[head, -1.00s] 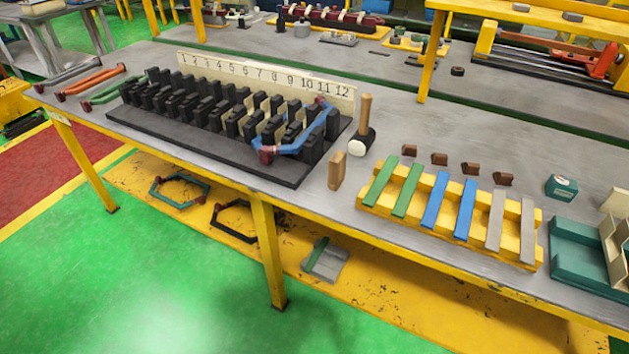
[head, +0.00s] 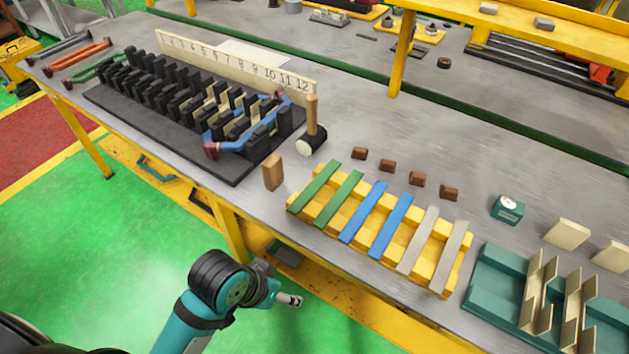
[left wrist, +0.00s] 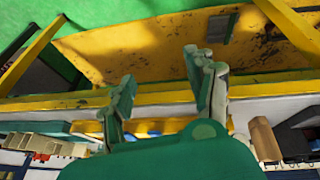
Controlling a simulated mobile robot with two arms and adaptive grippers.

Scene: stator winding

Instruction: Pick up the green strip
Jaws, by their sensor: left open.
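Two green strips lie across the left end of a yellow rack (head: 435,275) in the head view. One is the outer green strip (head: 318,187), and the other is the inner green strip (head: 338,200). My left gripper (head: 288,299) is in front of and below the table edge, apart from the strips. In the left wrist view my left gripper (left wrist: 162,75) has its two fingers spread, with nothing between them. The strips cannot be made out clearly in that view. My right gripper is not in view.
Two blue strips (head: 376,218) and two grey strips (head: 433,248) share the rack. A wooden block (head: 273,172) and a mallet (head: 311,130) stand to its left. Small brown blocks (head: 388,166) lie behind it. A teal fixture (head: 485,285) stands to the right.

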